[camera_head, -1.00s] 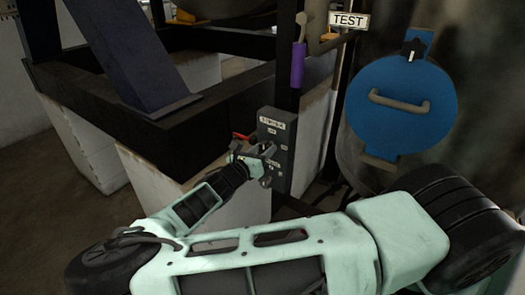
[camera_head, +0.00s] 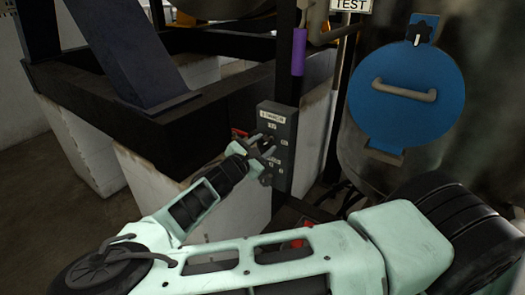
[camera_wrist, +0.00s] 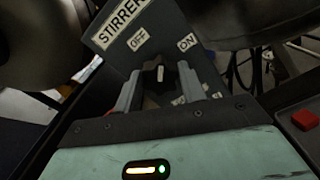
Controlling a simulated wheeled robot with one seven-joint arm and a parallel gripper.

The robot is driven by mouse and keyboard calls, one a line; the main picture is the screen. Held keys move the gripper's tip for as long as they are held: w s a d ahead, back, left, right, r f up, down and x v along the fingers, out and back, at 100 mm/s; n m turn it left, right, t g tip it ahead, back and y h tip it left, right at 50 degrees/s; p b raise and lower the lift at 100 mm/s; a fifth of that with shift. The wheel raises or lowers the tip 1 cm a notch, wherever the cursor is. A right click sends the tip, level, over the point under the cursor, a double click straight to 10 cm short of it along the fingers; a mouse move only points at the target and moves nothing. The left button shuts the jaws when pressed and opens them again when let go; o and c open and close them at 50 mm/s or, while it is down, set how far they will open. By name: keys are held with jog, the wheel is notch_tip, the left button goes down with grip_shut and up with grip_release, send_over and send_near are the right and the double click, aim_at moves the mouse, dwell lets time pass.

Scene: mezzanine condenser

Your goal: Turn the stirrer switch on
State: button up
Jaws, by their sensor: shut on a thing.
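The stirrer switch is a black rotary knob with a white pointer line (camera_wrist: 158,74) on a dark grey panel (camera_wrist: 121,41). The panel also shows in the head view (camera_head: 287,119). STIRRER is printed across the panel, with an OFF label (camera_wrist: 138,41) left of the knob and an ON label (camera_wrist: 187,42) right of it. The pointer stands roughly upright in the wrist view, between the two labels. My gripper (camera_wrist: 168,84) is shut on the knob, a grey finger at each side. In the head view my gripper (camera_head: 258,147) partly hides the knob.
More labels (camera_wrist: 183,100) sit lower on the panel, partly behind the fingers. A purple-handled lever (camera_head: 299,52) is above the panel. A blue round hatch (camera_head: 405,109) with a handle is to the right. A dark steel frame (camera_head: 135,120) on white blocks stands left.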

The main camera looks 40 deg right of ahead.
jog(key=m+b, duration=0.1)
jog(key=m, duration=0.1)
jog(key=m+b, duration=0.2)
jog(key=m, duration=0.1)
jog(key=shift+f+m+b, duration=0.2)
jog(key=shift+m+b, duration=1.45)
jog(key=shift+m, duration=0.55)
jog(key=shift+r, duration=0.1)
jog(key=o, duration=1)
jog(key=shift+c, duration=0.2)
jog(key=shift+a, duration=0.1)
jog(key=b+v, duration=0.5)
jog(key=v, duration=1.2)
jog(key=shift+a, duration=0.15)
jog(key=shift+s+r, duration=0.1)
